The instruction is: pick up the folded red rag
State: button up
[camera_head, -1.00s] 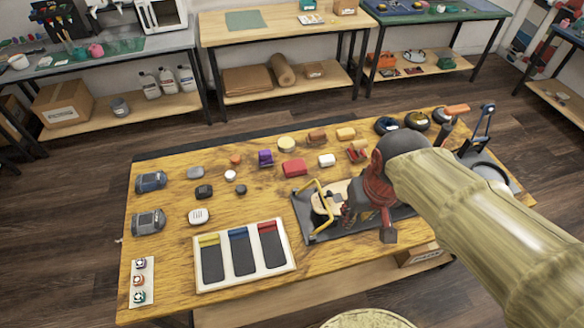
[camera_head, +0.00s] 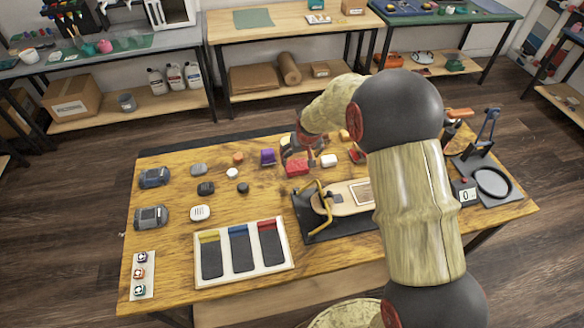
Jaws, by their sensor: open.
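The folded red rag (camera_head: 296,168) looks like a small, thick red block and lies on the wooden workbench, right of the purple item. My gripper (camera_head: 298,157) is over the back part of the rag, with its fingers pointing down and apart. The gripper is open and holds nothing that I can see. It hides the rag's far edge and the things behind it. I cannot tell how high the fingertips are above the rag or whether they touch it.
A purple item (camera_head: 267,157) is close on the left and a white block (camera_head: 328,160) close on the right. A yellow-handled fixture with a board (camera_head: 350,197) stands in front. A tray (camera_head: 286,262) with yellow, blue and red-topped slots lies front left. My arm covers the right side.

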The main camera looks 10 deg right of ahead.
aim_at(297, 166)
jog(key=shift+o, duration=0.6)
jog(key=shift+w+f, duration=0.15)
jog(key=shift+f, duration=0.25)
jog(key=shift+b+x, duration=0.4)
jog(key=shift+x, duration=0.5)
jog(key=x, duration=0.1)
jog(key=b+x, duration=0.1)
jog(key=x, duration=0.1)
jog(key=b+x, duration=0.1)
jog(key=shift+a+f, duration=0.25)
jog(key=shift+f, duration=0.1)
jog(key=shift+w+f, duration=0.15)
jog(key=shift+f, duration=0.15)
jog(key=shift+c, duration=1.3)
jog(key=c, duration=0.8)
jog(key=shift+o, duration=0.2)
